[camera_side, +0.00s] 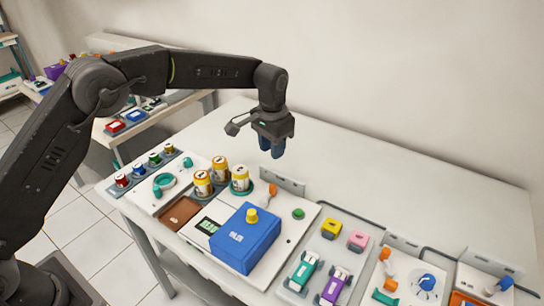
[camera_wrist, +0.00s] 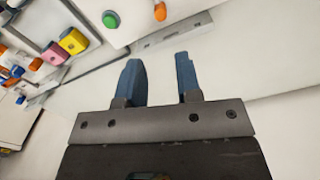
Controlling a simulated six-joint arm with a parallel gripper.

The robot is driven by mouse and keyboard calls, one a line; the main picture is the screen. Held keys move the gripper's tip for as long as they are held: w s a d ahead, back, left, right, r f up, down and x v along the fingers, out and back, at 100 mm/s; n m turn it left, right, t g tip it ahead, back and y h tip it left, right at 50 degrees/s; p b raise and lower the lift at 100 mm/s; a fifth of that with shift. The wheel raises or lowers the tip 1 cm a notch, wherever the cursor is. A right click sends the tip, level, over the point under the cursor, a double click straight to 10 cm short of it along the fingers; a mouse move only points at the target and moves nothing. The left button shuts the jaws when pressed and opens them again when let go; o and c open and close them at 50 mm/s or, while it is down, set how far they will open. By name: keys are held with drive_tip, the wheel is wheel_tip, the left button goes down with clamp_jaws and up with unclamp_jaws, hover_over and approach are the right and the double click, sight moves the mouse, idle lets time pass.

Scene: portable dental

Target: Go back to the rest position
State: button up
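My gripper (camera_side: 272,147) hangs in the air above the back part of the white table (camera_side: 390,190), behind the board with the blue box. Its blue fingers point down. In the wrist view the two fingers of my gripper (camera_wrist: 160,80) stand apart with nothing between them, so it is open and empty. Beyond the fingertips the wrist view shows a grey bracket (camera_wrist: 176,34) on the table. No object touches the fingers.
To the right are toy cars (camera_side: 302,271) and yellow and pink blocks (camera_side: 331,229). A wall rises behind the table. The table's back strip is clear.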

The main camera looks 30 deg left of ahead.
idle(0.4)
drive_tip(key=s+a+r+n+t, duration=0.1)
drive_tip(key=s+a+r, duration=0.2)
drive_tip(key=s+r, duration=0.45)
drive_tip(key=s+a+r+t, duration=0.2)
drive_tip(key=s+a+r, duration=0.2)
drive_tip(key=s+r, duration=0.35)
drive_tip(key=s+a+f+n+t, duration=0.1)
drive_tip(key=s+a, duration=0.1)
drive_tip(key=s, duration=0.7)
drive_tip(key=s+a+f+n+t, duration=0.1)
drive_tip(key=s, duration=0.9)
drive_tip(key=shift+s+a+f+t, duration=0.2)
drive_tip(key=shift+s+a+t, duration=0.05)
drive_tip(key=shift+a+t, duration=0.1)
